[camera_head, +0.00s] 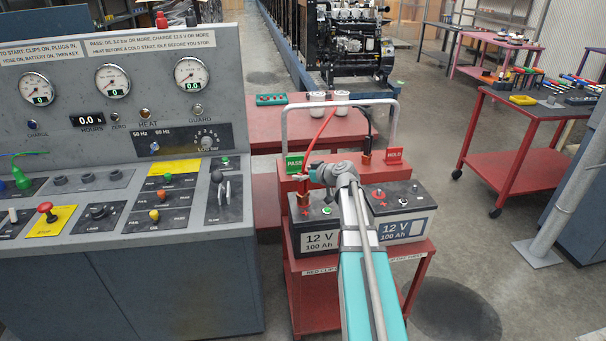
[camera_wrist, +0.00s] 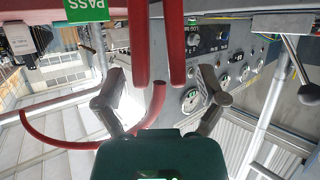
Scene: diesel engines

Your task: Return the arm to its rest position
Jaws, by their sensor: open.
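My arm reaches up from the bottom of the head view, with its teal link in front of the red battery cart. My gripper (camera_head: 318,174) is over the left 12 V battery (camera_head: 320,240), close to a red clamp (camera_head: 302,190) on that battery and its red cable (camera_head: 322,128). In the wrist view the two fingers (camera_wrist: 162,88) stand wide apart. Red cable lengths (camera_wrist: 138,40) show between and beyond them, and I cannot tell whether they touch. Nothing is seen gripped.
A right battery (camera_head: 407,225) stands beside the left one. A grey hoop handle (camera_head: 340,103), the green PASS sign (camera_head: 294,163) and red HOLD sign (camera_head: 394,156) rise behind. The control console (camera_head: 170,250) is at left. Open floor (camera_head: 480,250) lies right, before a red trolley (camera_head: 520,160).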

